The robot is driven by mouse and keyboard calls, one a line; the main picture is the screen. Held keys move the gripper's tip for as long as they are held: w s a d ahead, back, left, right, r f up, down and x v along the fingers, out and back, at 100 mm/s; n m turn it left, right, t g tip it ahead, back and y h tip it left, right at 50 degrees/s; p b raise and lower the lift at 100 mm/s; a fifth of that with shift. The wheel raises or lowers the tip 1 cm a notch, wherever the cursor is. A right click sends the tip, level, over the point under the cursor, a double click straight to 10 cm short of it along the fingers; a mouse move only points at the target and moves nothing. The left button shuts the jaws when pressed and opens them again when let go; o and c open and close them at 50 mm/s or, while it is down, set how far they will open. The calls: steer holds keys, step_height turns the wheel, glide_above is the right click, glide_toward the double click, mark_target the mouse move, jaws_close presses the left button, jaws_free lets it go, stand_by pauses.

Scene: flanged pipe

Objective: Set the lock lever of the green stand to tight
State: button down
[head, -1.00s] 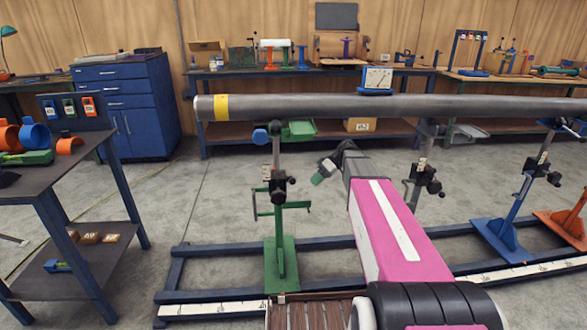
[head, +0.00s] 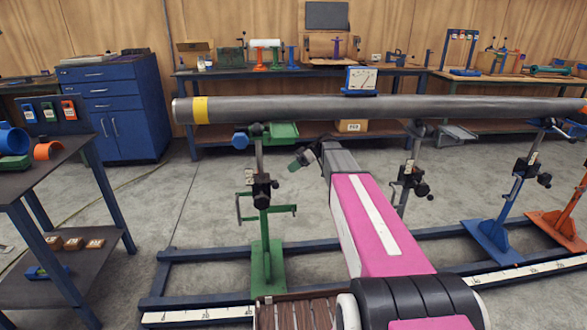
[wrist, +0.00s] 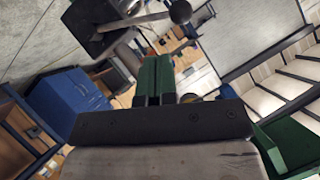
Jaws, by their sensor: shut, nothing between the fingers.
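The green stand (head: 267,262) stands on the blue floor frame, under the left part of the grey pipe (head: 360,108). Its black clamp block (head: 262,190) with dark knobs sits on the post above a green cross handle (head: 280,209). I cannot tell which way the lock lever points. My gripper (head: 296,163), with green fingertips, is to the right of the post and above the clamp block in the head view, apart from it in the picture. In the wrist view my green fingers (wrist: 155,80) are together and empty. A lever with a round dark knob (wrist: 180,12) shows beyond them.
A blue stand (head: 490,240) and an orange stand (head: 560,228) are at the right. A dark side table (head: 35,175) with orange and blue parts is at the left. A blue cabinet (head: 115,110) and workbenches line the wall.

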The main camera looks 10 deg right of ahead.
steer(key=x, duration=0.7)
steer(key=shift+s+f, duration=0.1)
steer(key=shift+s+f+n+t, duration=0.2)
steer(key=shift+n+t, duration=0.2)
step_height(320, 180, down, 10)
steer(key=s+n+t, duration=0.1)
steer(key=n+t, duration=0.3)
steer(key=t, duration=0.1)
steer(key=shift+s, duration=0.4)
stand_by(0.5)
stand_by(0.5)
steer(key=shift+d, duration=0.1)
